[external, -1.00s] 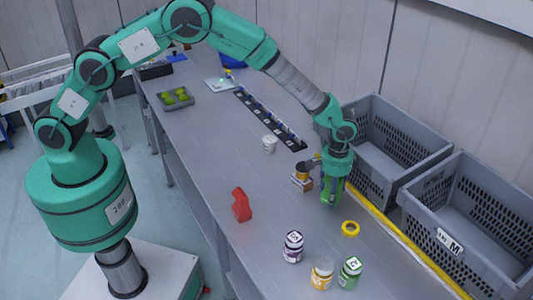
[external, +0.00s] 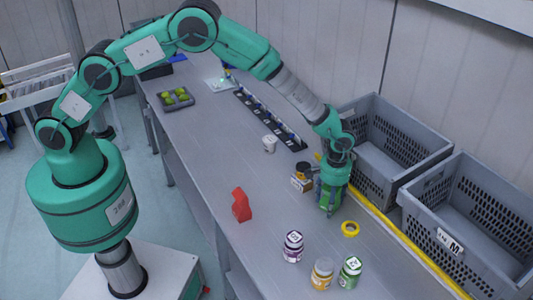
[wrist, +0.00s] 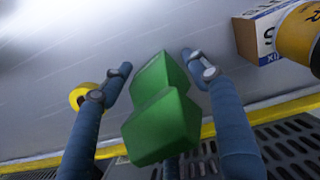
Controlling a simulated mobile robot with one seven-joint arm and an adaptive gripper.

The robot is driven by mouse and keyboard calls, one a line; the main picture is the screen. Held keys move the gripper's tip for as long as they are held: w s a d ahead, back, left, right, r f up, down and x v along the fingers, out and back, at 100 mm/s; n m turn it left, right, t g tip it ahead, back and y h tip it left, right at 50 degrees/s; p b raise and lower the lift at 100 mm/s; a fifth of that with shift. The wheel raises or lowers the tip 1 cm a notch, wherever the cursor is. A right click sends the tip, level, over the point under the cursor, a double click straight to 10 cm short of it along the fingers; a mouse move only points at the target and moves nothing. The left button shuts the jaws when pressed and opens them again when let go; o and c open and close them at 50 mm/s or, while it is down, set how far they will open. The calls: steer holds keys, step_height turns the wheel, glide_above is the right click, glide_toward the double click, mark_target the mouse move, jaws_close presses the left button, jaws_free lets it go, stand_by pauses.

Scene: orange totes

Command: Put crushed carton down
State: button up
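The crushed carton is green and bent, and sits between my fingers in the wrist view (wrist: 162,120). In the external view only a small green part of it (external: 328,195) shows between my fingers, low over the table beside the yellow edge strip. My gripper (external: 326,212) points down. In the wrist view the two blue fingers of my gripper (wrist: 157,65) stand apart on either side of the carton, with narrow gaps at both sides. Whether the carton's underside touches the table is hidden.
A small box (external: 300,182) stands just left of my gripper, a yellow ring (external: 350,228) just in front. Jars (external: 322,275) stand nearer the camera and a red crushed piece (external: 241,206) further left. Grey crates (external: 440,156) line the right side.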

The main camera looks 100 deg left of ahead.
steer(key=shift+r, duration=0.1)
step_height(320, 180, up, 12)
steer(key=shift+r+p, duration=0.1)
steer(key=shift+p, duration=0.3)
stand_by(0.6)
stand_by(0.7)
steer(key=shift+r, duration=0.25)
steer(key=s+d+r+m+t, duration=0.1)
steer(key=s+d+r+m, duration=0.1)
steer(key=s+d+r, duration=0.6)
steer(key=s+d+r+m+t, duration=0.15)
steer(key=s+r, duration=0.35)
steer(key=r, duration=0.7)
steer(key=s+d+r+m, duration=0.35)
steer(key=s+r, duration=0.35)
steer(key=r, duration=0.3)
steer(key=s+d+r+m+t, duration=0.1)
steer(key=s+d+r, duration=0.2)
steer(key=s, duration=0.5)
steer(key=s+d+r+m+t, duration=0.1)
steer(key=s+d+r+m, duration=0.15)
steer(key=s, duration=0.55)
steer(key=s+d+f+m+t, duration=0.1)
steer(key=s+d+m, duration=0.2)
steer(key=s, duration=1.3)
steer(key=shift+d+f, duration=0.2)
steer(key=shift+d, duration=0.3)
